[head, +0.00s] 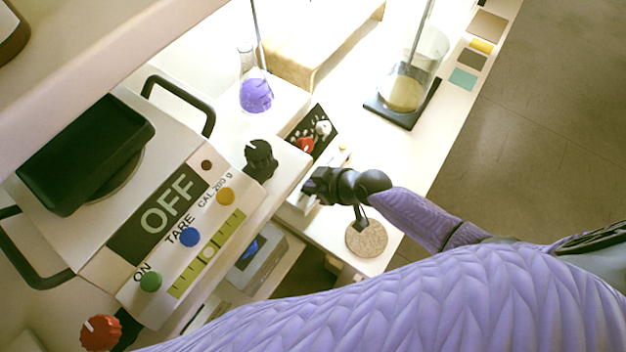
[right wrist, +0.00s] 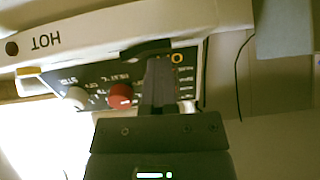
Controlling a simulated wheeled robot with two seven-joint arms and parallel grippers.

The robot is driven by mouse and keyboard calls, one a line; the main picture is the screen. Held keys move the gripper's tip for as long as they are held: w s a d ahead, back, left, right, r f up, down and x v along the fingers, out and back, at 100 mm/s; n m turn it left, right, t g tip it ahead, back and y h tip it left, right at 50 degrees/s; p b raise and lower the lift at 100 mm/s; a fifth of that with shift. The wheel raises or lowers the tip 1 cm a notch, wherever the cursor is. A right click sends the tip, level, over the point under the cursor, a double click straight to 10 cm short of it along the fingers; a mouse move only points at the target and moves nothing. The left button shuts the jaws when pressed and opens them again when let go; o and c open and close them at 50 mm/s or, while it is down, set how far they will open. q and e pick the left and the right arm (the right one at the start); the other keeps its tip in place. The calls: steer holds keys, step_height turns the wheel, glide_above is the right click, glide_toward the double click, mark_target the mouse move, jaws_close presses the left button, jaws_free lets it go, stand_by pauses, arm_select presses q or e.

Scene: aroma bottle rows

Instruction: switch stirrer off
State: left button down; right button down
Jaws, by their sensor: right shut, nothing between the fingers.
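The stirrer (head: 285,103) is a white box under a flask of purple liquid (head: 257,95) in the head view. Its black front panel (head: 323,128) carries a red knob (head: 306,145) and a white knob (head: 323,128). In the right wrist view the red knob (right wrist: 120,95), white knob (right wrist: 77,97) and a "HOT" label show. My right gripper (head: 311,184) is shut and empty, just in front of the panel. In the wrist view its fingers (right wrist: 160,65) cover part of the panel, by a dark shape at the tips; I cannot tell whether they touch. My left gripper is not in view.
A balance (head: 100,170) reading OFF stands at the left, with a black knob (head: 260,160) near its right corner. A beaker (head: 408,90) on a black base stands further along the bench. A round cork mat (head: 366,238) lies below my gripper.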

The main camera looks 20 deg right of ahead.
steer(key=shift+s+a+f, duration=0.2)
steer(key=shift+s+f, duration=0.1)
steer(key=shift+f, duration=0.05)
steer(key=shift+s+f, duration=0.1)
steer(key=shift+s, duration=0.05)
steer(key=shift+s+f, duration=0.1)
steer(key=shift+b, duration=0.35)
steer(key=shift+w+d+b, duration=0.4)
steer(key=shift+d, duration=0.05)
steer(key=r+p, duration=0.1)
steer(key=r, duration=0.1)
steer(key=r+p, duration=0.4)
steer(key=shift+a, duration=0.4)
steer(key=s+p+v, duration=0.1)
steer(key=p+v, duration=0.3)
steer(key=v, duration=0.5)
steer(key=shift+s+a+f, duration=0.2)
steer(key=shift+a, duration=0.1)
